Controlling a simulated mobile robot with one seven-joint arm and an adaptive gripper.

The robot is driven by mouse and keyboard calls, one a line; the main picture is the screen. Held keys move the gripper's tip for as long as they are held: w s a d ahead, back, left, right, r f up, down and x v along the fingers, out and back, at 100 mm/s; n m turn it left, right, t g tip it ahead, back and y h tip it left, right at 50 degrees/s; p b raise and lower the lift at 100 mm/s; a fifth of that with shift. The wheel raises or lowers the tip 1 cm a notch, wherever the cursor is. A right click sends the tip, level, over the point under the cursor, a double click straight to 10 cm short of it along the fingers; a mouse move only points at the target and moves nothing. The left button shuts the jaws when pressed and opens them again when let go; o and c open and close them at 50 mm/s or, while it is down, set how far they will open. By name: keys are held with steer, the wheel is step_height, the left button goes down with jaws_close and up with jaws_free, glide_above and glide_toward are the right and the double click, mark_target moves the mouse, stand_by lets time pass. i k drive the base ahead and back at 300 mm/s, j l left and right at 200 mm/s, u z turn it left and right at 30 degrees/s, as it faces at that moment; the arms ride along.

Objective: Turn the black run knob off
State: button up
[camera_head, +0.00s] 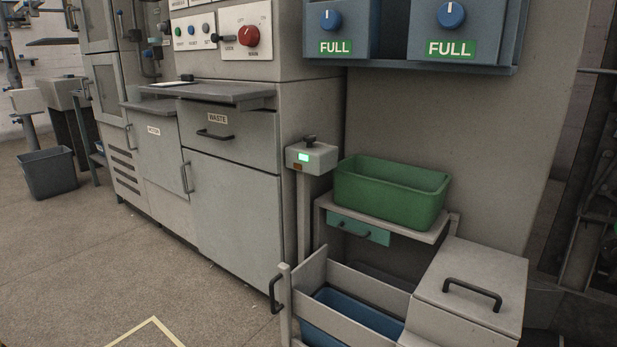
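Two black controls show in the head view, and I cannot tell for sure which is the run knob. One is a small black knob (309,140) on top of a grey box (320,158) on a post; the box has a lit green window (303,157). The other is a black lever-like control (227,38) on the white panel, beside a large red knob (247,36). The labels under these two are too small to read surely. My gripper is not in view.
A green bin (392,192) sits on a shelf right of the post. Below are an open drawer with a blue bin (352,318) and a grey lidded box (470,270). Two blue knobs (331,19) are at top right.

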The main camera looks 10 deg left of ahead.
mark_target(308, 139)
steer(key=i+j, duration=0.2)
steer(key=j, duration=0.2)
steer(key=i+j, duration=0.15)
steer(key=j, duration=0.2)
steer(key=i+j+u, duration=0.1)
steer(key=j, duration=0.3)
steer(key=i+j, duration=0.3)
